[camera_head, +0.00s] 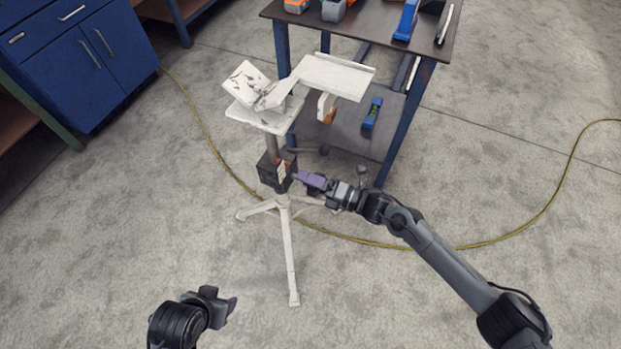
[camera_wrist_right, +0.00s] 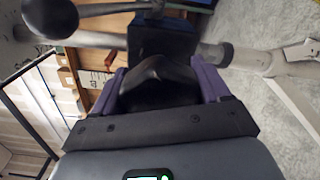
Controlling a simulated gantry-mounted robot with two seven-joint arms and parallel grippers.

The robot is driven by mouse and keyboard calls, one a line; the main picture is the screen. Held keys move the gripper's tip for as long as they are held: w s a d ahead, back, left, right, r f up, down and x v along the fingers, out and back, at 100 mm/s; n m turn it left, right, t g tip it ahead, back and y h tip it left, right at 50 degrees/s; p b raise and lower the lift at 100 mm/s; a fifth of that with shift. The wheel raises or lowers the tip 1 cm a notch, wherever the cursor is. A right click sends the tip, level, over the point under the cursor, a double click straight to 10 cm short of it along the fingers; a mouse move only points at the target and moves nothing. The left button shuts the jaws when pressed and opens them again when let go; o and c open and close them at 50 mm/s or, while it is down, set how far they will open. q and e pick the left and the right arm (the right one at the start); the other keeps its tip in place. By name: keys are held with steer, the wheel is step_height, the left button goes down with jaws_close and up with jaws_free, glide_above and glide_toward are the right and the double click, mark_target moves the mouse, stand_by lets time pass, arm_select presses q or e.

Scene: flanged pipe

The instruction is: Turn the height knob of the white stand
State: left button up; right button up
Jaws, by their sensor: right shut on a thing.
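A black block (camera_head: 268,174) sits around the post above the legs. My right gripper (camera_head: 302,178) reaches in from the right to this block. In the right wrist view its two purple fingers (camera_wrist_right: 160,88) are on either side of the black height knob (camera_wrist_right: 157,82) and shut on it. The knob is hidden behind the fingers in the head view. My left gripper (camera_head: 222,299) is low in the head view, away from the stand; its jaw opening is unclear.
A dark-topped workbench (camera_head: 370,35) with blue legs stands close behind the stand. A blue cabinet (camera_head: 85,60) is at the upper left. A yellow cable (camera_head: 400,243) runs across the concrete floor behind the stand's legs. The floor in front is clear.

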steer(key=shift+f+m+p, duration=0.1)
steer(key=shift+m+p, duration=0.85)
steer(key=shift+m, duration=3.15)
steer(key=o, duration=1)
steer(key=shift+s+d+p, duration=0.2)
steer(key=shift+d+p, duration=0.1)
steer(key=shift+d, duration=0.2)
steer(key=p+v, duration=0.3)
steer(key=v, duration=0.6)
steer(key=shift+s+d, duration=0.2)
steer(key=shift+d, duration=0.1)
